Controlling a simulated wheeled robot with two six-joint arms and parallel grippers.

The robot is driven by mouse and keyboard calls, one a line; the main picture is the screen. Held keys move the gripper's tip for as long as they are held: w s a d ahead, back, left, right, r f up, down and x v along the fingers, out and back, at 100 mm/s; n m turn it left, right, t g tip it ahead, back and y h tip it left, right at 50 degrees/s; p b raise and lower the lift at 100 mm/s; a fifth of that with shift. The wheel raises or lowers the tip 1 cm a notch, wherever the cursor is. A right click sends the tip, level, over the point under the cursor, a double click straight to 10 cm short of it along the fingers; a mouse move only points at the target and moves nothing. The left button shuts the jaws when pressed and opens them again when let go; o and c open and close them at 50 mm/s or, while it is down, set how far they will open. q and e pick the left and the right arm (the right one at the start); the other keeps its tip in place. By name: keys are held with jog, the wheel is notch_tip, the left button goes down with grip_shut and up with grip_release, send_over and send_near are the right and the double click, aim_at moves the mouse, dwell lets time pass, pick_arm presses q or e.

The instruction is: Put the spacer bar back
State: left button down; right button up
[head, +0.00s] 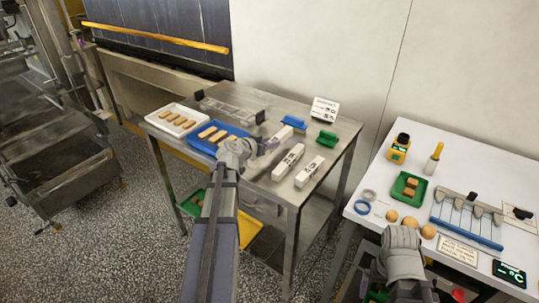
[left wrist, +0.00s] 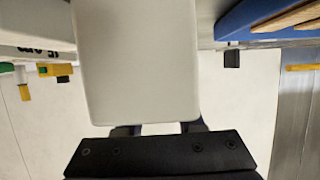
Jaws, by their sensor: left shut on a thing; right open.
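My left gripper (head: 257,160) is above the steel table, right of the blue tray, in the head view. It is shut on a pale flat bar that I take for the spacer bar; the bar fills the middle of the left wrist view (left wrist: 136,60) beyond the black jaws. In the head view it is mostly hidden by the wrist. Two white labelled blocks (head: 288,160) (head: 308,171) lie side by side just right of the gripper. A clear wire-like frame (head: 232,108) with black ends stands behind. My right gripper (head: 408,290) is low at the bottom, open, its fingertips hard to see.
The steel table (head: 262,192) also bears a white tray (head: 150,118) and a blue tray (head: 192,143) with fingers of biscuit, a blue piece (head: 293,122), a green piece (head: 327,139) and a sign (head: 324,110). A white table (head: 450,150) with several tools stands at right.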

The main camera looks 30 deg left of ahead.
aim_at(270, 151)
pick_arm(q)
jog(key=shift+f+b, duration=1.7)
jog(key=shift+f, duration=0.1)
jog(key=shift+f, duration=0.25)
jog(key=c, duration=0.5)
grip_release()
jog(key=shift+r, duration=0.1)
jog(key=shift+r, duration=0.15)
jog(key=shift+s+r, duration=0.2)
jog(key=shift+s, duration=0.1)
jog(key=p+v, duration=0.4)
jog(key=v, duration=0.7)
jog(key=shift+s+p, duration=0.2)
jog(key=shift+p, duration=0.1)
